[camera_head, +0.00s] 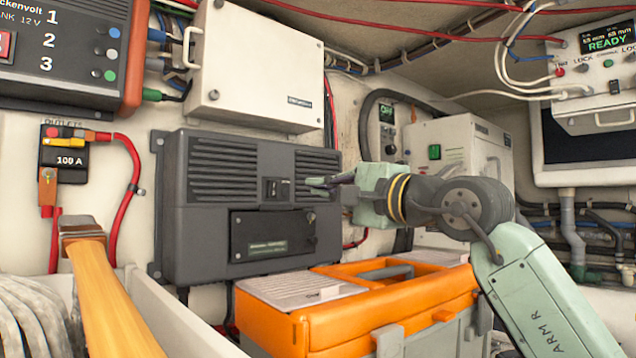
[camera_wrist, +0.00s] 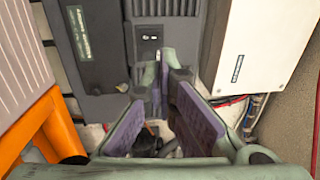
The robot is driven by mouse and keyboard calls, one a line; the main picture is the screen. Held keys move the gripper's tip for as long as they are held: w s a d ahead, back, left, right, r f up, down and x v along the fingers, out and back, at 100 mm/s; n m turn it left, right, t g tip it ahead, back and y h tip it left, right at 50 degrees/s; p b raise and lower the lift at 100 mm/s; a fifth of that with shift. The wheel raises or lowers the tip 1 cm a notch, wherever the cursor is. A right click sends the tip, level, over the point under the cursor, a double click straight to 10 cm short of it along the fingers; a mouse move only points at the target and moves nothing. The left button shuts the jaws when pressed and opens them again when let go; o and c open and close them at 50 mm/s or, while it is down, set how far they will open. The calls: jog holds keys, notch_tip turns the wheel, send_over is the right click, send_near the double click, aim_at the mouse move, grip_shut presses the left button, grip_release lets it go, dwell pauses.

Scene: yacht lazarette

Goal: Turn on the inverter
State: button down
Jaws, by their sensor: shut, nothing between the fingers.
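The inverter appears to be the dark grey wall box (camera_head: 228,215) with louvred vents and a lower cover plate; it also fills the upper middle of the wrist view (camera_wrist: 105,90). A small black rocker switch (camera_head: 278,189) sits between its vents, and it shows in the wrist view (camera_wrist: 149,37) just beyond my fingertips. I cannot tell the switch's position. My gripper (camera_head: 320,182) is shut and empty, pointing left at the inverter's front, a little right of the switch. In the wrist view my gripper (camera_wrist: 160,62) has its fingertips close below the switch. Contact cannot be made out.
An orange toolbox (camera_head: 400,300) stands below my gripper. A white box (camera_head: 258,65) is mounted above the inverter. A wooden handle (camera_head: 105,300) rises at lower left near a fuse holder (camera_head: 65,160) and red cable. A pale cabinet (camera_head: 460,142) stands behind my arm.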

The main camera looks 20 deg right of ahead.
jog(key=p, duration=0.4)
send_near(274, 181)
jog(key=x, duration=0.5)
jog(key=shift+w+r, duration=0.2)
jog(key=shift+r, duration=0.05)
jog(key=shift+w+a+f, duration=0.1)
jog(key=shift+w+a, duration=0.15)
jog(key=shift+w, duration=0.5)
jog(key=shift+a, duration=0.15)
